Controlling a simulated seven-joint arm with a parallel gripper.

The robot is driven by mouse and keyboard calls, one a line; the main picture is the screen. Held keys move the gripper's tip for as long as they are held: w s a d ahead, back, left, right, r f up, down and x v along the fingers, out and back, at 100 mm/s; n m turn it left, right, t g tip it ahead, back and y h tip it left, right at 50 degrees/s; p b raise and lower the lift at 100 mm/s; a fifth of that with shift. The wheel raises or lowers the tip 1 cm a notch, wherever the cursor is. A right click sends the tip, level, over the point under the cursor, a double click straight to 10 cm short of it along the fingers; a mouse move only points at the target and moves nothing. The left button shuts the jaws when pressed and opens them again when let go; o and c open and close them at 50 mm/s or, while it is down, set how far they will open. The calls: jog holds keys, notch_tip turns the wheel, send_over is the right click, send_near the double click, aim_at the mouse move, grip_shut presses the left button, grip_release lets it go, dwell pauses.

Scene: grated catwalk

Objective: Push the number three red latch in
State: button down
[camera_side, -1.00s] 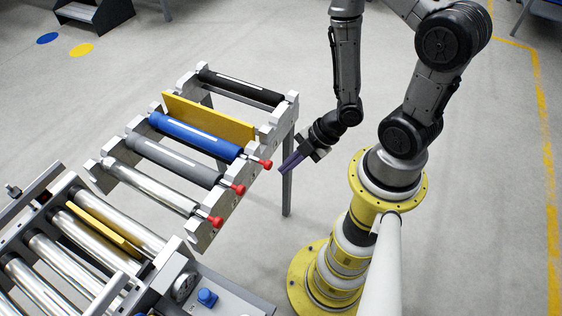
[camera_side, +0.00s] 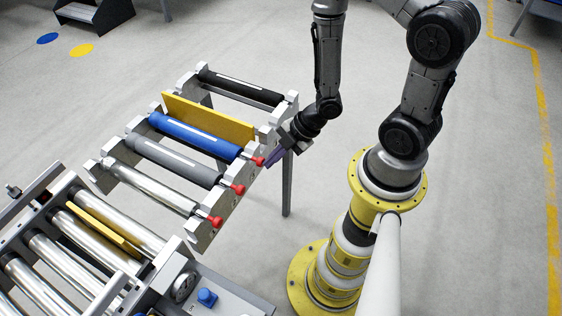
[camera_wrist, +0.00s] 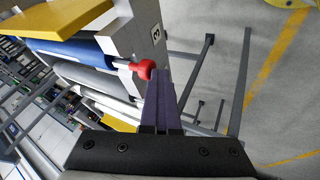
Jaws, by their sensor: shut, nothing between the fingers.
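Three red latches stick out of the near side rail of the roller rack. The one at the end of the blue roller (camera_side: 195,136) is the far red latch (camera_side: 258,161); it also shows in the wrist view (camera_wrist: 144,69), close to a small number plate (camera_wrist: 155,34) that looks like a 3. The middle red latch (camera_side: 239,190) is at the grey roller, and the near red latch (camera_side: 216,222) is at the bare metal roller. My gripper (camera_side: 271,161) is shut and empty, its purple fingertips (camera_wrist: 159,80) against or right beside the far latch's head.
A yellow plate (camera_side: 208,117) and a black roller (camera_side: 240,86) lie farther along the rack. A rack leg (camera_side: 287,185) stands below my gripper. A conveyor with metal rollers (camera_side: 55,270) is at lower left. Open floor lies right of the rack.

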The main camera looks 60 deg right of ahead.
jog(key=shift+w+r, duration=0.1)
jog(key=shift+w, duration=0.2)
jog(key=s+d+r, duration=0.3)
jog(key=s+r, duration=0.5)
jog(key=s, duration=0.1)
jog(key=shift+s+r, duration=0.15)
dwell(0.3)
